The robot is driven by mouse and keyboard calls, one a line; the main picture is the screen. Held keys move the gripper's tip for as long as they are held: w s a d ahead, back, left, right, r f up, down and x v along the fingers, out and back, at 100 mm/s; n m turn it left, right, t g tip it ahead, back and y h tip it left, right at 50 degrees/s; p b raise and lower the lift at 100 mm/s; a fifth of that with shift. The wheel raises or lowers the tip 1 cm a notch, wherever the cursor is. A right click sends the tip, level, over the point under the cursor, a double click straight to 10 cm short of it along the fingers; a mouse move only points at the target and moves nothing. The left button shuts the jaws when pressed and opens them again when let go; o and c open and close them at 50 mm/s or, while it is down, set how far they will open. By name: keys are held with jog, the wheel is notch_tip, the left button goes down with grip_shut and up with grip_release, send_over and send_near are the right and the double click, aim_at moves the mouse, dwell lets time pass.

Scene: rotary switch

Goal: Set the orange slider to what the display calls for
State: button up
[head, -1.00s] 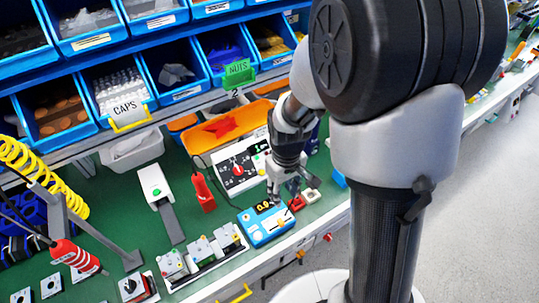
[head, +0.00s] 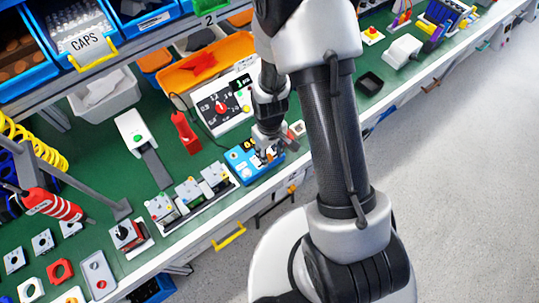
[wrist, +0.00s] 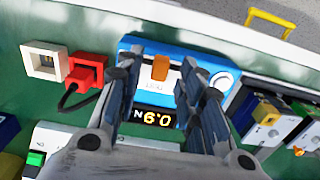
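A blue box (head: 246,168) sits near the bench's front edge in the head view. It fills the upper middle of the wrist view (wrist: 152,45). Its orange slider (wrist: 160,67) stands in a pale slot. A dark display (wrist: 157,119) on the box shows orange digits upside down in the wrist view. They seem to read 0.9 with an N-like mark. My gripper (head: 272,152) is over the box. In the wrist view, my gripper's fingers (wrist: 160,72) are apart, one on each side of the slider, with visible gaps. Contact with the box cannot be told.
A red plug (wrist: 85,72) and pale socket (wrist: 44,63) are beside the box. A white panel with a dial (head: 222,106) stands behind it. Small switch units (head: 188,191) are to its left. Blue parts bins (head: 80,25) overhang the back.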

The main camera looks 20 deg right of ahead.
jog(key=shift+f, duration=0.6)
jog(key=shift+c, duration=0.6)
grip_shut()
